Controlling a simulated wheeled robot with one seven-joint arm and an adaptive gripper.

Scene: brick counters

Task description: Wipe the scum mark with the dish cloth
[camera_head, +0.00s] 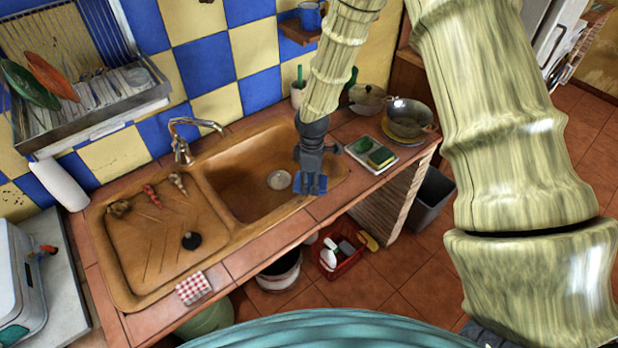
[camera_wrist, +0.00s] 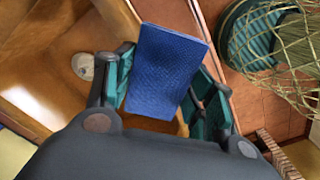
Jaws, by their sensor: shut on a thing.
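My gripper (camera_head: 311,172) is shut on a flat blue cloth (camera_head: 313,185), which I take to be the dish cloth. It hangs over the sink's front right part, near the rim. In the wrist view the cloth (camera_wrist: 168,68) is a textured blue rectangle between the two green-padded fingers (camera_wrist: 165,85). I cannot tell whether it touches the sink. The brown sink (camera_head: 238,180) has a pale round drain (camera_head: 278,180) left of my gripper; the drain also shows in the wrist view (camera_wrist: 83,66). I cannot make out a clear scum mark; the cloth and gripper hide part of the basin.
The tap (camera_head: 185,140) stands behind the sink. A red-checked cloth (camera_head: 193,287) hangs at the front edge. A tray with sponges (camera_head: 375,155) and pans (camera_head: 408,120) stand right.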

